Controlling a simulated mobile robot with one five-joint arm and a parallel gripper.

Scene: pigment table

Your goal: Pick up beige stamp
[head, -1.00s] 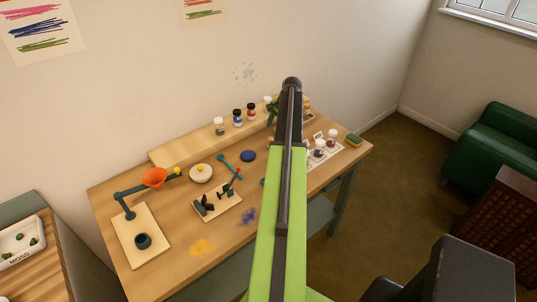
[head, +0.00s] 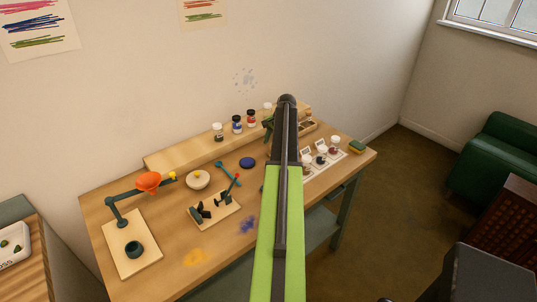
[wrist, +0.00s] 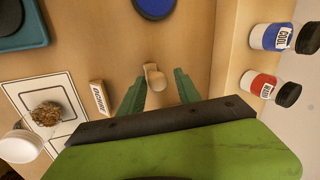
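The beige stamp (wrist: 154,78), a small wooden piece with a rounded head, shows in the wrist view on the wooden table. My gripper (wrist: 160,76) is open, its two green fingers pointing at the table with the stamp between their tips. I see no finger touching it, and I cannot tell the height left above the table. In the head view my arm hides the stamp, and only a bit of my green gripper (head: 268,127) shows beside the arm.
Blue (wrist: 270,37) and red (wrist: 264,86) jars stand to the right in the wrist view. A dark blue round thing (wrist: 154,5) lies ahead.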

